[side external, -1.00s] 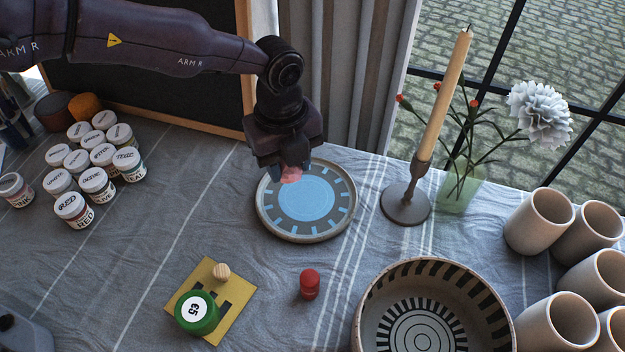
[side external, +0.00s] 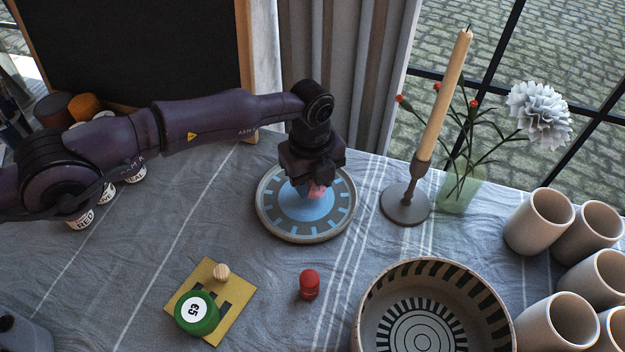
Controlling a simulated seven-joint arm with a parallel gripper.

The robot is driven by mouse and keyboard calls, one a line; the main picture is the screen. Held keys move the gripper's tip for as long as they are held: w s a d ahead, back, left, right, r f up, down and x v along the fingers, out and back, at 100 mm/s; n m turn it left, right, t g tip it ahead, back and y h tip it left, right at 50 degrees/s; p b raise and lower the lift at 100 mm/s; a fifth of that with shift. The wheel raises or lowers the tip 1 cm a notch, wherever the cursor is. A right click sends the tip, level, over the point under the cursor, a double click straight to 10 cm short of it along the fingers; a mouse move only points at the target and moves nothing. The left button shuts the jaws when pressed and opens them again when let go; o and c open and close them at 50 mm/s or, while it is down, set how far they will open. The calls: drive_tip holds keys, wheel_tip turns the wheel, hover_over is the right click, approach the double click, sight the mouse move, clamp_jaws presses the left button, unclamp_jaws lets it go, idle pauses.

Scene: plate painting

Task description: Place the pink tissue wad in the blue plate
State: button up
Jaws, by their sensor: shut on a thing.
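The blue plate (side external: 305,228) lies on the cloth in the middle of the side external view, with a grey rim, blue marks and a light blue centre. My gripper (side external: 312,190) points down over the plate's upper part. It is shut on the pink tissue wad (side external: 316,190), which shows as a small pink patch at the fingertips. The wad is over the blue centre. I cannot tell whether it touches the plate. The fingers hide part of the wad and of the plate.
A candlestick (side external: 405,203) with a tall tilted candle stands right of the plate. A patterned bowl (side external: 365,320), several beige cups (side external: 538,222), a red piece (side external: 309,285) and a yellow card (side external: 236,312) with a green pot (side external: 197,313) are around. My arm covers most paint jars at left.

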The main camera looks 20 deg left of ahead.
drive_tip(key=shift+s+f, duration=0.1)
drive_tip(key=shift+f, duration=0.5)
drive_tip(key=shift+c, duration=0.4)
drive_tip(key=o, duration=1)
drive_tip(key=shift+c, duration=0.2)
drive_tip(key=shift+r, duration=0.1)
wheel_tip(320, 180, up, 12)
drive_tip(key=shift+r, duration=0.1)
